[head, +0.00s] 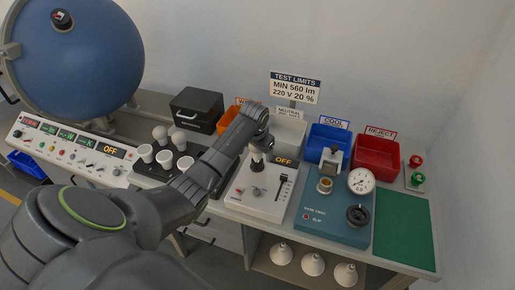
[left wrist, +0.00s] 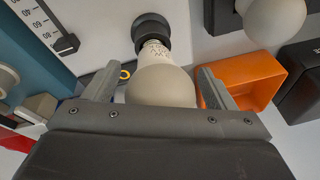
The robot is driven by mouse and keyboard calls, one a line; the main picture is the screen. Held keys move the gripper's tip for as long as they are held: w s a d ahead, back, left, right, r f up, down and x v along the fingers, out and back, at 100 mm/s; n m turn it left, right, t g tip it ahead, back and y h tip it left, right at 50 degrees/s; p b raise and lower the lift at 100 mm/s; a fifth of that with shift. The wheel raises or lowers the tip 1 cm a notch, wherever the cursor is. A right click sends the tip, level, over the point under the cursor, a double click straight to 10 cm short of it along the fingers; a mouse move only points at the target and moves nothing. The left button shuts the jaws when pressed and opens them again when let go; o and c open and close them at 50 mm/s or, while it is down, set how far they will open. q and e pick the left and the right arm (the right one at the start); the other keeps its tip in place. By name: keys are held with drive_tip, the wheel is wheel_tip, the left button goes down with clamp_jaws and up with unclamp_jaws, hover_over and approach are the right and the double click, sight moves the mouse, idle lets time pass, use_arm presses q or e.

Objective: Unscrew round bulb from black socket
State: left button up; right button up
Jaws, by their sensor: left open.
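The round bulb (left wrist: 162,86) is whitish with a printed neck, and its neck end meets the black socket (left wrist: 151,30) in the left wrist view. In the head view, the bulb (head: 256,156) stands on the white tester panel (head: 249,198), mostly hidden under my left gripper (head: 257,148). The left wrist view shows my left gripper (left wrist: 155,72) open, one finger on each side of the bulb. A gap shows beside the finger on the right; contact on the other side is unclear. My right gripper is out of view.
Several bulbs stand on a dark rack (head: 154,171) left of the panel. The teal torque device (head: 330,222) with a dial stands right of it. Orange (head: 226,121), blue (head: 327,143) and red (head: 376,158) bins line the back. A green mat (head: 405,230) is bare.

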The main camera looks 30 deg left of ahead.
use_arm(q)
drive_tip(key=c, duration=1.1)
drive_tip(key=shift+o, duration=0.2)
drive_tip(key=n+p, duration=0.2)
drive_tip(key=p, duration=0.1)
drive_tip(key=shift+r, duration=0.3)
drive_tip(key=shift+f+n+g+y, duration=0.3)
drive_tip(key=shift+n, duration=0.1)
drive_tip(key=shift+r, duration=0.1)
drive_tip(key=shift+r, duration=0.1)
drive_tip(key=shift+r+p, duration=1.5)
drive_tip(key=shift+p, duration=0.35)
drive_tip(key=shift+r, duration=0.15)
